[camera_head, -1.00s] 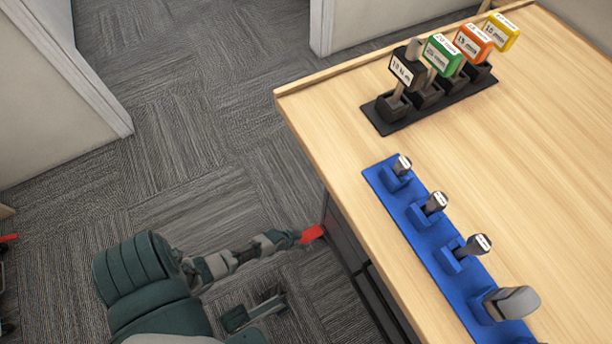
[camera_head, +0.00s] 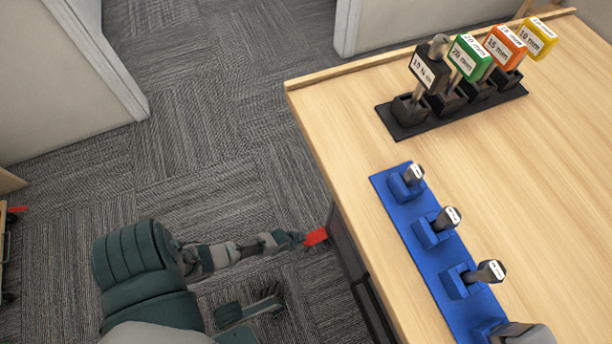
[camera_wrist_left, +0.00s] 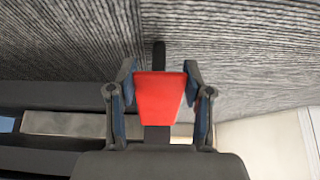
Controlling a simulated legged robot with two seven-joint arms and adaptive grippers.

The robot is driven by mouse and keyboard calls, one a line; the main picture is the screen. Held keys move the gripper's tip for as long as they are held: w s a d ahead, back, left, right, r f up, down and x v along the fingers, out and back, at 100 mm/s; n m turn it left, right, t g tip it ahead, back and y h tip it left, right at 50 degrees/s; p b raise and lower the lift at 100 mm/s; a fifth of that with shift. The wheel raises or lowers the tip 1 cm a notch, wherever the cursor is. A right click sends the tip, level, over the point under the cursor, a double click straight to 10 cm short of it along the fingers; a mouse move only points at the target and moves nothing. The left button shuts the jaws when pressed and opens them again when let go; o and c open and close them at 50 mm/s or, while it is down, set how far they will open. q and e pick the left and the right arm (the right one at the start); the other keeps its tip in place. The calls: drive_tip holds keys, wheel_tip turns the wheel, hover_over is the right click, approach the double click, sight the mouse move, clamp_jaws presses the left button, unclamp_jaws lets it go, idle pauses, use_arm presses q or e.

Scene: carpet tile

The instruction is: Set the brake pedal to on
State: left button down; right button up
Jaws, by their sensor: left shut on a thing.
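The brake pedal is a red flat piece (camera_head: 316,236) low beside the workbench's near left side, above the carpet. My left arm reaches in from the bottom left, and my left gripper (camera_head: 296,240) is at the pedal. In the left wrist view the red pedal (camera_wrist_left: 159,97) sits between the two fingers of my left gripper (camera_wrist_left: 158,90), which is shut on it. A dark bar shows behind the pedal.
The wooden workbench (camera_head: 345,120) fills the right side. It carries a blue rack (camera_head: 405,212) of labelled tools and a black rack (camera_head: 402,133) with colour-tagged tools. Carpeted floor (camera_head: 220,110) is open to the left. White panels stand at the back.

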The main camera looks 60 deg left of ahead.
use_arm(q)
drive_tip(key=shift+s+a+f, duration=0.1)
drive_tip(key=shift+s+f, duration=0.3)
drive_tip(key=shift+s, duration=0.15)
drive_tip(key=c, duration=0.6)
unclamp_jaws()
drive_tip(key=shift+o, duration=0.8)
drive_tip(key=shift+w, duration=0.1)
drive_tip(key=shift+w+r, duration=0.1)
drive_tip(key=shift+w, duration=0.05)
drive_tip(key=v, duration=1.2)
drive_tip(key=shift+w, duration=0.15)
